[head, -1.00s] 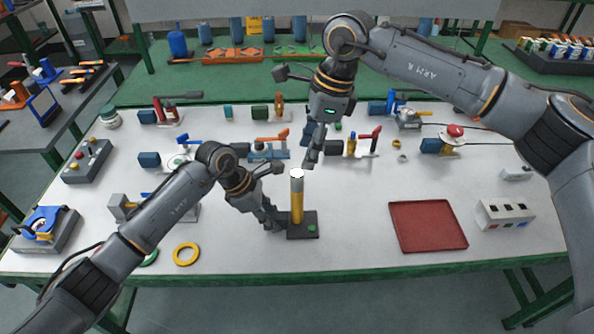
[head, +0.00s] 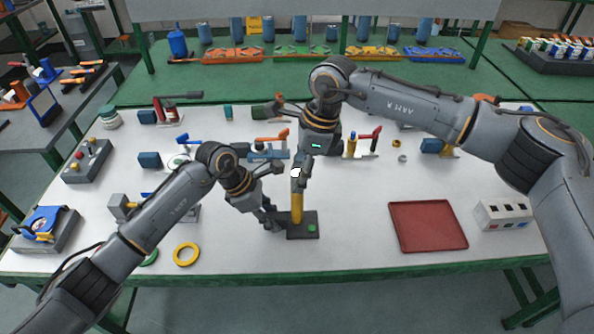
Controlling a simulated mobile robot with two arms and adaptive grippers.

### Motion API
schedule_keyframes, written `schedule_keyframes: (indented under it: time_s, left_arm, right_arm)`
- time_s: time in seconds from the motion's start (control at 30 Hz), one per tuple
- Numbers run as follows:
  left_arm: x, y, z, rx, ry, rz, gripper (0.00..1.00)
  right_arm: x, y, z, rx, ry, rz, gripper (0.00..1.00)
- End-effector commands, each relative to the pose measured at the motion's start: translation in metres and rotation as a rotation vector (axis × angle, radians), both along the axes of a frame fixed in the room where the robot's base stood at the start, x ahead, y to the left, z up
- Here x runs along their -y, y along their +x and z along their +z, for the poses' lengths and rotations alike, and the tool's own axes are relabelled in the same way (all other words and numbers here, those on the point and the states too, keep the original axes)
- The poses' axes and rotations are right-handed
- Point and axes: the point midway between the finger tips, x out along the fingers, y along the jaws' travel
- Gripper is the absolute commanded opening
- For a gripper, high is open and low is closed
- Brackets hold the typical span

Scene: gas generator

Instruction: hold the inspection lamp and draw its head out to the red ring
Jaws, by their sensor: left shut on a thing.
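The inspection lamp (head: 297,208) stands upright on a dark base plate (head: 303,231) with a green spot, near the table's front middle. Its body is yellow and its head (head: 295,173) has a white top. My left gripper (head: 275,222) is at the lower part of the lamp from the left and is shut on it. My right gripper (head: 299,181) points down at the lamp's head, its fingers overlapping the upper lamp. Whether they are closed on the head is too small to tell. No red ring shows on the lamp; the fingers hide part of its upper section.
A red tray (head: 428,226) lies to the right, with a white switch box (head: 504,214) beyond it. A yellow ring (head: 186,254) lies at front left. Several tools and clamps stand along the back. The table between lamp and tray is clear.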

Motion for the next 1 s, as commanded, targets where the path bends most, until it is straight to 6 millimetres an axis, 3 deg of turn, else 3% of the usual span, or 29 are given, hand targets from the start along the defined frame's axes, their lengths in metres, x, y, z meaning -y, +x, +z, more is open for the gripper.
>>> schedule_keyframes:
  time_s: [0.03, 0.17, 0.57, 1.0]
  left_arm:
    - [0.001, -0.001, -0.001, -0.003, 0.000, -0.001, 0.00]
    - [0.001, -0.001, -0.001, -0.003, 0.000, -0.001, 0.00]
    - [0.001, -0.001, -0.001, -0.002, 0.000, -0.002, 0.00]
    - [0.000, -0.001, -0.002, -0.003, 0.002, 0.000, 0.00]
  right_arm:
    - [0.000, 0.000, 0.000, 0.000, 0.000, 0.000, 0.33]
    - [0.000, 0.000, 0.000, 0.000, 0.000, 0.000, 0.07]
    - [0.000, 0.000, 0.002, 0.000, 0.001, 0.000, 0.07]
    - [-0.001, 0.000, 0.025, 0.003, 0.004, 0.000, 0.07]
